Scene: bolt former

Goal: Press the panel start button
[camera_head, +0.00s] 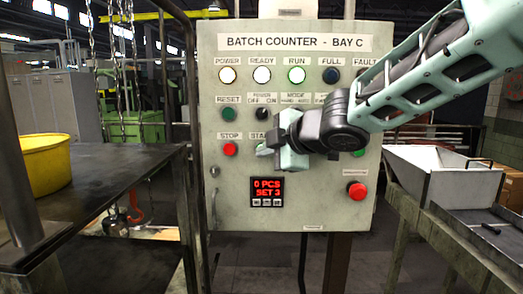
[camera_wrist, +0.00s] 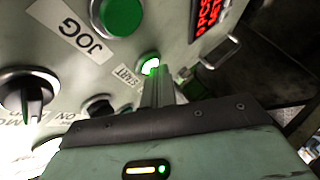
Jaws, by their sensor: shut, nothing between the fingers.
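The control panel (camera_head: 230,200), labelled BATCH COUNTER - BAY C, stands in the middle of the head view. My gripper (camera_head: 262,151) reaches in from the upper right and covers the start button there; part of the START label shows above it.
The red stop button (camera_head: 229,150) is just left of my gripper. A larger green button (camera_wrist: 122,14) marked JOG is near. The display (camera_head: 267,191) reads 0 PCS, SET 3. A red mushroom button (camera_head: 357,190) is lower right.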

